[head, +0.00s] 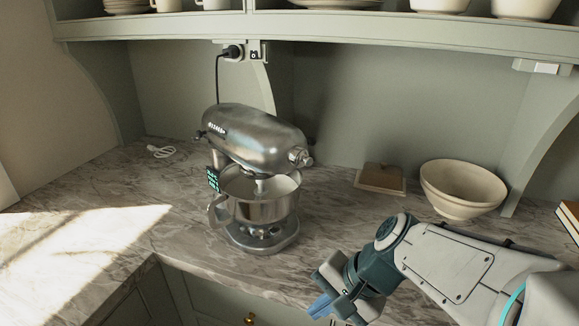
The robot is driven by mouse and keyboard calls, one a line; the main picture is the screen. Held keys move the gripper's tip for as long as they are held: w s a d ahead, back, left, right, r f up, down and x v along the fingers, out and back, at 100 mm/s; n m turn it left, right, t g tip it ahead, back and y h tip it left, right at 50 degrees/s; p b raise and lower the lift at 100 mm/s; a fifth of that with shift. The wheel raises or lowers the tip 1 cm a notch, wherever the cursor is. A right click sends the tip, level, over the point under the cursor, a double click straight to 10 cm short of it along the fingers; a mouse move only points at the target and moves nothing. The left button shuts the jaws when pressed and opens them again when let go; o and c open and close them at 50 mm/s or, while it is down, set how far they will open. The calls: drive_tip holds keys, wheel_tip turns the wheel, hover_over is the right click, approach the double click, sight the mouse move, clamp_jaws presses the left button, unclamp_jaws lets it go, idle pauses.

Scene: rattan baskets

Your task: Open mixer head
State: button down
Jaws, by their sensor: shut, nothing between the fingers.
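A silver stand mixer stands on the marble counter, left of centre in the head view. Its rounded metal head (255,135) is down over the steel bowl (262,207), with the hub knob end pointing right. The bowl has a handle at its left. My gripper (320,306) is at the lower right of the mixer, in front of the counter edge. It is shut and empty, with blue fingertips pointing down-left, apart from the mixer.
A cream bowl (462,190) and a small brown board (381,178) stand right of the mixer on the marble counter (110,215). A shelf (330,28) with dishes hangs above. A cord runs up to the wall socket (254,52). The counter left of the mixer is mostly clear.

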drive_tip(key=w+a+r+m+t+y+p, duration=0.1)
drive_tip(key=w+a+r+m+t+y, duration=0.25)
drive_tip(key=w+r+m+y, duration=0.4)
drive_tip(key=w+d+r+m+t+h+p, duration=0.1)
drive_tip(key=w+d+r+m+t, duration=0.15)
drive_tip(key=w+m+t, duration=0.35)
drive_tip(key=w+d+r+m+t+h+p, duration=0.1)
drive_tip(key=w+d+m+t, duration=0.1)
drive_tip(key=w+d+m, duration=0.35)
drive_tip(key=w+a+m+p, duration=0.1)
drive_tip(key=w+a, duration=0.5)
drive_tip(key=a, duration=0.1)
drive_tip(key=shift+a+f, duration=0.2)
drive_tip(key=shift+a, duration=0.15)
drive_tip(key=shift+r+p, duration=0.2)
drive_tip(key=shift+p, duration=0.15)
